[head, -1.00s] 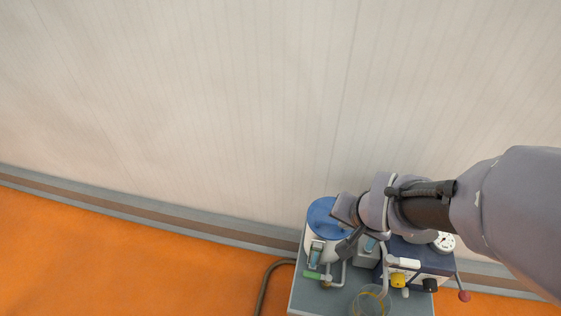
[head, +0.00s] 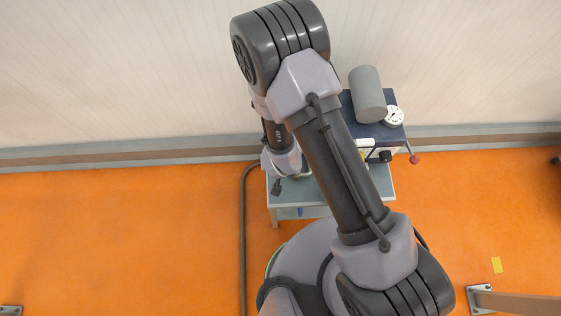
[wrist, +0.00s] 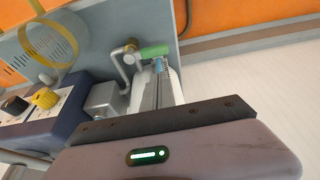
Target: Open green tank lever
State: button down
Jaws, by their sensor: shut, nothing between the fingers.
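The green lever (wrist: 154,51) shows in the wrist view, above centre, as a short green cylinder beside a bent grey pipe (wrist: 122,68). It sits at the end of the pale tank (wrist: 173,93), which is partly hidden by my gripper's body in the foreground. In the head view my arm hides the tank and lever. My gripper (head: 278,187) points down over the left side of the cart there, shut and empty. I see no contact between it and the lever.
The grey cart (head: 290,200) stands near the wall. A dark blue box with black and yellow knobs (wrist: 45,98) is left of the tank in the wrist view, and a yellow ring (wrist: 48,45) lies above it. A hose (head: 243,230) runs along the orange floor.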

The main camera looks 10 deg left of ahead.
jog(key=b+x, duration=0.3)
jog(key=x, duration=0.6)
jog(key=shift+w+f, duration=0.1)
jog(key=shift+f, duration=0.05)
jog(key=shift+s+n, duration=0.3)
jog(key=shift+n, duration=0.2)
jog(key=n, duration=0.1)
jog(key=s+n+y+b, duration=0.1)
jog(key=shift+s+d+n, duration=0.2)
jog(key=shift+s+n, duration=0.05)
jog(key=shift+n, duration=0.05)
jog(key=s+n, duration=0.1)
jog(key=n, duration=0.1)
jog(key=s+d+n+g+y, duration=0.1)
jog(key=n, duration=0.1)
jog(key=shift+s+n, duration=0.1)
jog(key=shift+n, duration=0.2)
jog(key=n, duration=0.1)
jog(key=s+d+n+g, duration=0.1)
jog(key=n, duration=0.1)
jog(key=d+n, duration=0.1)
jog(key=shift+s+n+g+y, duration=0.3)
jog(key=shift+g+y, duration=0.1)
jog(key=d+n, duration=0.1)
jog(key=n, duration=0.1)
jog(key=d+n+g+p, duration=0.1)
jog(key=n, duration=0.1)
jog(key=shift+s+d, duration=0.1)
jog(key=shift+s, duration=0.3)
jog(key=shift+d, duration=0.4)
